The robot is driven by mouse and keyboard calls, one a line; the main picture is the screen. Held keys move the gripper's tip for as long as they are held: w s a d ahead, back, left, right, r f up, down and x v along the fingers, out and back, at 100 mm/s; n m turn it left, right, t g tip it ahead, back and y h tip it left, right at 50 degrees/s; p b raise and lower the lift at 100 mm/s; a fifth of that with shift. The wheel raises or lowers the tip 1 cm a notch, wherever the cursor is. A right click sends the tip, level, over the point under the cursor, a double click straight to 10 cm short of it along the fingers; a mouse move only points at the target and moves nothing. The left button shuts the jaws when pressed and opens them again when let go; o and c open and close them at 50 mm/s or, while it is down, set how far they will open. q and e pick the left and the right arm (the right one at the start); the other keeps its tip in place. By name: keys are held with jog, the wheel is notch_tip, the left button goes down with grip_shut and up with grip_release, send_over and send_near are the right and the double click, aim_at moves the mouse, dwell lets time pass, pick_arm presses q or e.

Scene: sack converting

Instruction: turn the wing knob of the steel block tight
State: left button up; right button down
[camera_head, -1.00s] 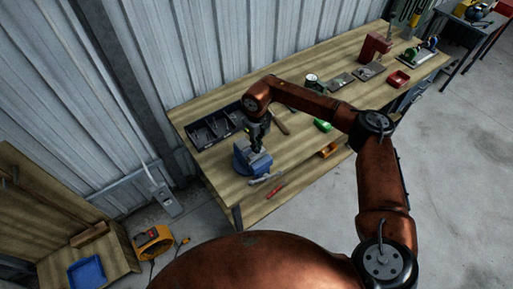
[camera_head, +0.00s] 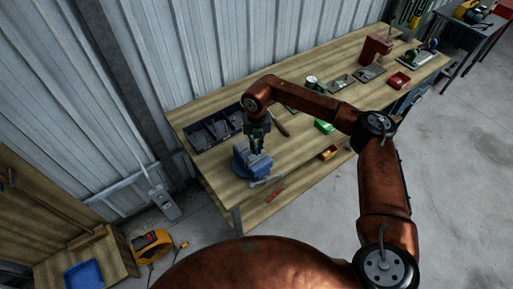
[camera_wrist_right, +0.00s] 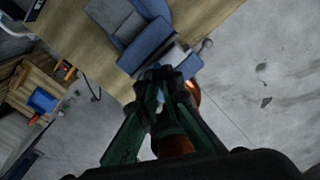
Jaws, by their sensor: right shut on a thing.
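A blue vise (camera_head: 243,160) stands near the front left edge of the wooden workbench (camera_head: 217,178). It also shows in the right wrist view (camera_wrist_right: 150,42). My right gripper (camera_head: 257,149) points down at the vise's top, with its fingers close together. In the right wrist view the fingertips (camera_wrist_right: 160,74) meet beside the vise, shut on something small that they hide. I take this to be the wing knob; its shape and the steel block cannot be made out clearly. My left gripper is out of view.
A dark compartment tray (camera_head: 213,130) lies behind the vise. A red-handled tool (camera_head: 275,193) lies in front of it, near the bench edge. A green item (camera_head: 324,127) and an orange-yellow box (camera_head: 328,153) are to the right. Bare bench lies between.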

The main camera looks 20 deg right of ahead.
dwell(0.5)
jog(key=c, duration=2.1)
grip_release()
notch_tip(320, 180, up, 12)
